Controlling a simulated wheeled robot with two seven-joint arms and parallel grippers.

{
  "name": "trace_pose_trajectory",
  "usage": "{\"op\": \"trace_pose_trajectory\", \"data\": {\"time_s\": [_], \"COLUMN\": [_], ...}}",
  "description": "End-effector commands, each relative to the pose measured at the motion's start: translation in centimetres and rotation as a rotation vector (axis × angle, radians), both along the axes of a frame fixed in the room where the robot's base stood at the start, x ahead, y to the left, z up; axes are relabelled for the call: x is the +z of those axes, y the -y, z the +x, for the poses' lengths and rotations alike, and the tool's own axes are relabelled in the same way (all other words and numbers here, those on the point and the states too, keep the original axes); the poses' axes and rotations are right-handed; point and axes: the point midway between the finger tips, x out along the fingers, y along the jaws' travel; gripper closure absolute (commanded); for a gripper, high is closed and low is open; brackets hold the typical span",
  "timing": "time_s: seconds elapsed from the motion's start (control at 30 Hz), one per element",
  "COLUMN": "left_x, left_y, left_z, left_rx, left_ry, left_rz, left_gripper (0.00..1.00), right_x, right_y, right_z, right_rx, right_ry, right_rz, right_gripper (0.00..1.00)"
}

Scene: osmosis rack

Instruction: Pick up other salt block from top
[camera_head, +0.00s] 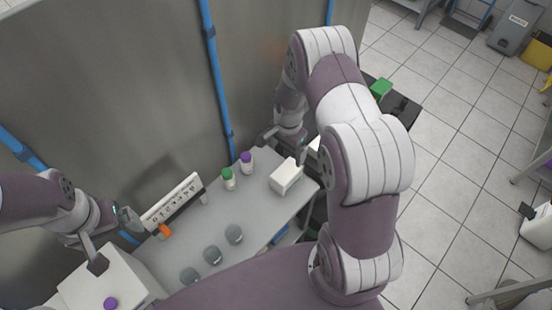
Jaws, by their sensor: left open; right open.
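A white block (286,177), which could be a salt block, sits on the right part of the grey table (262,215). Another white piece (314,147) shows just behind it, mostly hidden by my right arm. My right gripper (283,149) is open, pointing down, at the back of the white block; I cannot tell whether a finger touches it. My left gripper (114,240) is open and empty at the table's left end, near a white box (78,288) with a purple cap (110,303) on top.
A green-capped bottle (228,179) and a purple-capped bottle (246,163) stand mid-table. A white labelled rack (172,201) and an orange item (164,231) are at left. A grey wall with blue pipes (217,75) is behind.

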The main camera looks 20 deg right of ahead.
Motion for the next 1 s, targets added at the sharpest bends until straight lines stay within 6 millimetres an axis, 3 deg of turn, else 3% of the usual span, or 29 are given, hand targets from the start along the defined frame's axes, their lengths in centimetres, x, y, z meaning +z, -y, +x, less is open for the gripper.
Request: {"op": "trace_pose_trajectory", "data": {"time_s": [0.17, 0.37, 0.57, 0.73, 0.97, 1.0], "left_x": [-1.9, -5.8, -7.5, -10.3, -10.0, -10.0], "left_y": [0.0, 0.0, 0.0, 0.0, 0.0, 0.0], "left_z": [-0.1, -0.1, -0.1, -0.2, -0.2, -0.2], "left_rx": [0.000, 0.000, 0.000, 0.000, 0.000, 0.000], "left_ry": [0.000, -0.001, 0.000, -0.001, 0.000, 0.000], "left_rz": [0.000, 0.000, 0.000, 0.000, 0.000, 0.000], "left_gripper": [0.02, 0.02, 0.02, 0.02, 0.02, 0.02], "right_x": [-2.2, -7.1, -9.3, -12.7, -12.6, -12.6], "right_y": [0.0, 0.0, 0.0, 0.1, 0.1, 0.1], "right_z": [-0.1, -0.2, -0.2, -0.3, -0.2, -0.2], "right_rx": [0.000, 0.000, 0.001, 0.001, 0.001, 0.001], "right_ry": [-0.002, -0.002, 0.000, -0.001, 0.000, 0.000], "right_rz": [0.000, 0.000, 0.000, 0.000, 0.000, 0.000], "right_gripper": [0.06, 0.06, 0.06, 0.06, 0.06, 0.13]}}
